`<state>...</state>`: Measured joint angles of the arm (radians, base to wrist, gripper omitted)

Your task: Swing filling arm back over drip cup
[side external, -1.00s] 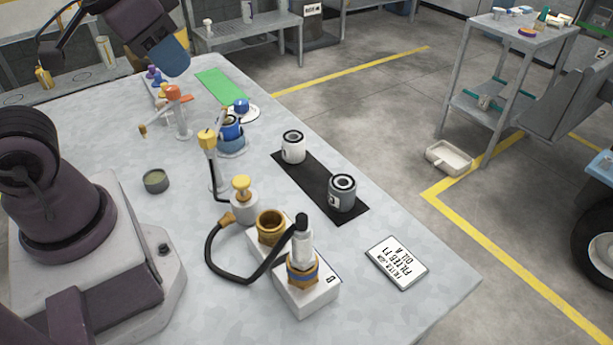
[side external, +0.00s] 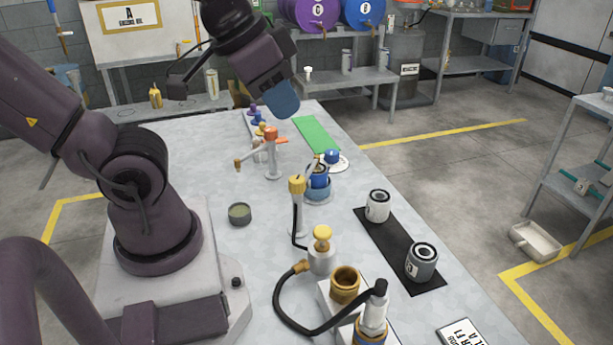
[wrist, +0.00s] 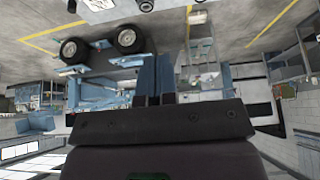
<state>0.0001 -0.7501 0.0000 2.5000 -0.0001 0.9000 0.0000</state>
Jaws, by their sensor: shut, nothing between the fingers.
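The yellow-headed filling arm (side external: 297,186) stands on a pale post mid-table, with a black hose running down it. Its spout points toward a blue canister (side external: 319,178) in a blue round holder; whether it is directly over it I cannot tell. A small round dark cup (side external: 240,213), which looks like the drip cup, sits left of the post, apart from it. My gripper (side external: 284,100) is in the air above the far part of the table, touching nothing. In the wrist view its blue fingers (wrist: 154,75) are shut and empty, with no task object in sight.
An orange-headed swing arm (side external: 271,134) stands below my gripper. A pump with a yellow knob (side external: 322,250), a brass cup (side external: 345,284) and a hose fill the near side. Two filters stand on a black mat (side external: 396,252) at right. A green mat (side external: 316,134) lies behind.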

